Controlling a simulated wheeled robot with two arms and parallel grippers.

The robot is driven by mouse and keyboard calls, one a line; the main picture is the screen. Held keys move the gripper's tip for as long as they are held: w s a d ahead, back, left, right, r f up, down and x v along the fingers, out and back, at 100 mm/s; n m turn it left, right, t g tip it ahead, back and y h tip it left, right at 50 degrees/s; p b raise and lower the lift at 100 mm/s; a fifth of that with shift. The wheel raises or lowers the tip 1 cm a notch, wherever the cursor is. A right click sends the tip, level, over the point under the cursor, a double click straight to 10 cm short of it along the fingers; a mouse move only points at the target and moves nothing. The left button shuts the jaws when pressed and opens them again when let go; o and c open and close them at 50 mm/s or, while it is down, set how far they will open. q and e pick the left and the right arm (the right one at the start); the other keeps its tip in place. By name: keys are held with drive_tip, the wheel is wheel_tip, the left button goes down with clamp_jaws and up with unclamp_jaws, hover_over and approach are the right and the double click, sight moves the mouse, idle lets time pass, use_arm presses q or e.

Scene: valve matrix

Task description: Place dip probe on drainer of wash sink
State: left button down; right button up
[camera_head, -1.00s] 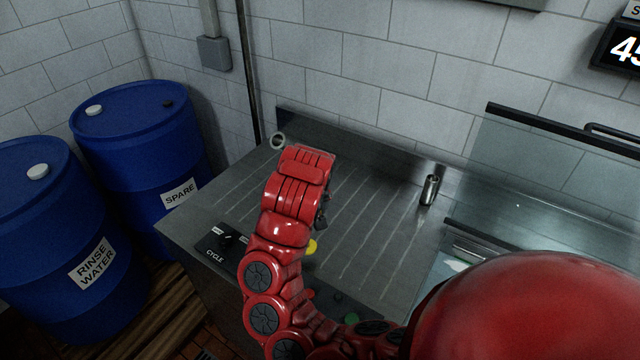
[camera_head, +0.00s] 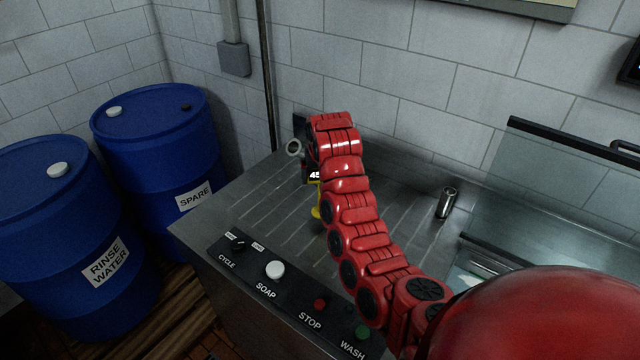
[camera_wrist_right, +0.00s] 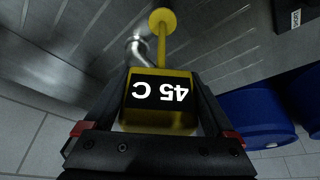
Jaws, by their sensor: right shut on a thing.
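The dip probe (camera_head: 315,180) is yellow, with a black "45 C" display, a thin stem and a round yellow end. My right gripper (camera_wrist_right: 160,100) is shut on its boxy head in the right wrist view, where the probe (camera_wrist_right: 161,118) points away from the camera. In the head view my red right arm hides most of the gripper and part of the probe. The probe is over the grooved metal drainer (camera_head: 265,205), its round end down. I cannot tell whether that end touches the metal. My left gripper is not in view.
A small metal cylinder (camera_head: 446,203) is at the drainer's right. A control panel (camera_head: 290,285) with buttons lines the front edge. Blue drums (camera_head: 155,150) stand left. The drainer's left part is clear.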

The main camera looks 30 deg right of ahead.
drive_tip(key=shift+w+d+f, duration=0.1)
drive_tip(key=shift+w+d, duration=0.2)
drive_tip(key=shift+w, duration=0.1)
drive_tip(key=shift+f+p, duration=1.2)
drive_tip(key=shift+f, duration=0.8)
drive_tip(key=o, duration=1.1)
drive_tip(key=shift+r, duration=0.1)
